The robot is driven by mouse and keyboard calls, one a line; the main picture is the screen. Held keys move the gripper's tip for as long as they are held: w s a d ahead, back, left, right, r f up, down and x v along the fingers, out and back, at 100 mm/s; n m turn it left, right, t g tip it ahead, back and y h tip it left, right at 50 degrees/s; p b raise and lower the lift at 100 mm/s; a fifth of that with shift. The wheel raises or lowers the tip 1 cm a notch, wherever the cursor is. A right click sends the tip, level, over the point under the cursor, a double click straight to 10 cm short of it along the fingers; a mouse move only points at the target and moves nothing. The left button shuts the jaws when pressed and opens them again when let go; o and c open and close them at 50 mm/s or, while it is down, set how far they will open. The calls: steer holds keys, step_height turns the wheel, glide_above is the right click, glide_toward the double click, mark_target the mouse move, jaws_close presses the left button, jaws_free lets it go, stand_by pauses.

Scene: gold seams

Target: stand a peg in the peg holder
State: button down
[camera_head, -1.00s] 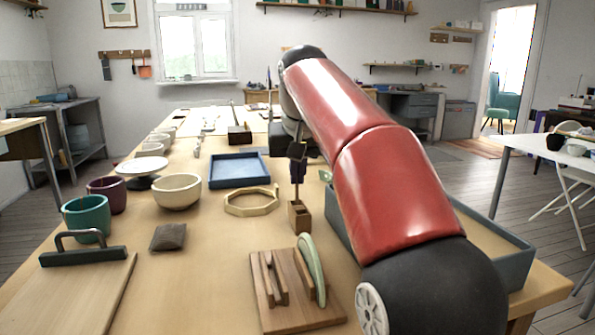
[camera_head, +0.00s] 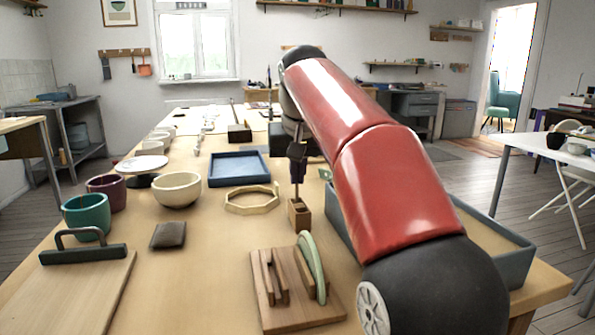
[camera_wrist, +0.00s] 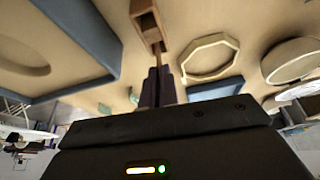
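The peg holder (camera_head: 299,216) is a small wooden block with square openings, standing on the table below my gripper. It also shows at the top of the wrist view (camera_wrist: 146,22). My gripper (camera_head: 298,178) points down over it, its dark fingers close together on a thin brown peg (camera_wrist: 158,60). The peg is upright in the head view, with its lower end at the holder's top. In the wrist view it meets the end opening of the holder; how deep it sits I cannot tell. The fingers hide the peg's upper part.
A grey-blue tray (camera_head: 516,262) stands close on the right, partly behind my arm. A pale octagonal ring (camera_head: 251,209) lies to the left. A wooden stand (camera_head: 268,311) with a green disc (camera_head: 312,266) is in front. A blue tray (camera_head: 238,184) lies behind.

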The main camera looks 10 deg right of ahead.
steer(key=c, duration=1.1)
jaws_free()
steer(key=shift+r, duration=0.1)
step_height(320, 180, up, 6)
steer(key=p, duration=0.4)
stand_by(0.4)
